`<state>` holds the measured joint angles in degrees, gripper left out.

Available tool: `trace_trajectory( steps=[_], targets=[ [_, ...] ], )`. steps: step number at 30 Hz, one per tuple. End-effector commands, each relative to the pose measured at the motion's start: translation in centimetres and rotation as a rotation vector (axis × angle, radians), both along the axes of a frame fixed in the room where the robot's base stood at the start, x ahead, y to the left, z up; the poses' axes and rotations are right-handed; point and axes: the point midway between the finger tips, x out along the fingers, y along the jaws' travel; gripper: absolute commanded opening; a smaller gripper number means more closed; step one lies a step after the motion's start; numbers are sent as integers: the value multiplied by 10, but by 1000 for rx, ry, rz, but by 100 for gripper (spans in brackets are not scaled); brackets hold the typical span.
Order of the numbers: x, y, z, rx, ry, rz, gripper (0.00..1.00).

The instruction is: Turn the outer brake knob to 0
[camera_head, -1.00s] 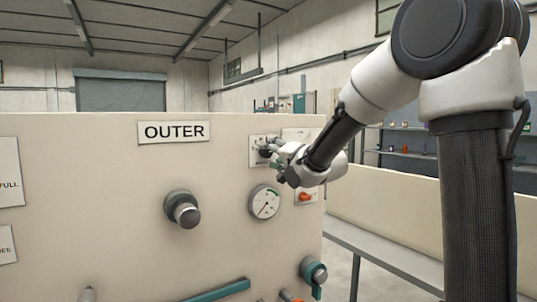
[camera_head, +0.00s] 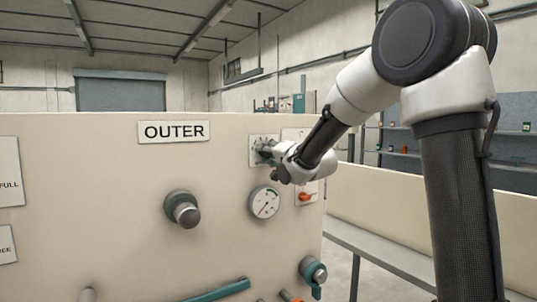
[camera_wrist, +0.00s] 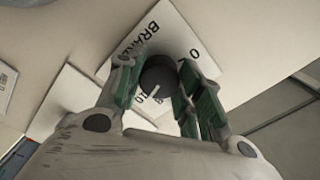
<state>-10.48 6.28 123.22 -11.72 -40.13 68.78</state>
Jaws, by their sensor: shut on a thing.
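The brake knob (camera_wrist: 158,76) is a dark round knob with a white pointer line, on a white plate (camera_wrist: 162,28) lettered BRAKE with a 0 at one side. In the wrist view, the pointer is directed toward the lower part of the picture, away from the 0; its exact reading is unclear. My gripper (camera_wrist: 158,74) has its green-padded fingers on either side of the knob and is shut on it. In the head view, my gripper (camera_head: 268,153) covers the knob, and part of the scale plate (camera_head: 257,140) shows beside it on the panel marked OUTER (camera_head: 174,131).
A round gauge (camera_head: 265,202) sits just below the gripper. An orange switch (camera_head: 305,196) is at its right, on a white plate. A larger grey knob (camera_head: 186,213) is at the lower left. A teal-handled valve (camera_head: 314,272) is lower down.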

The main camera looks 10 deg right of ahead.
Motion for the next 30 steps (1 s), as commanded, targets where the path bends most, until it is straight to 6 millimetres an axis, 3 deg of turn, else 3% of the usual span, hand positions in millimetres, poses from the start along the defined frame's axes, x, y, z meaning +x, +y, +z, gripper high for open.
trace_trajectory(
  steps=[11,30],
  targets=[
    [0,0,-1,-141,-44,0,12],
    [0,-1,-2,-704,-226,0,12]
  ],
)
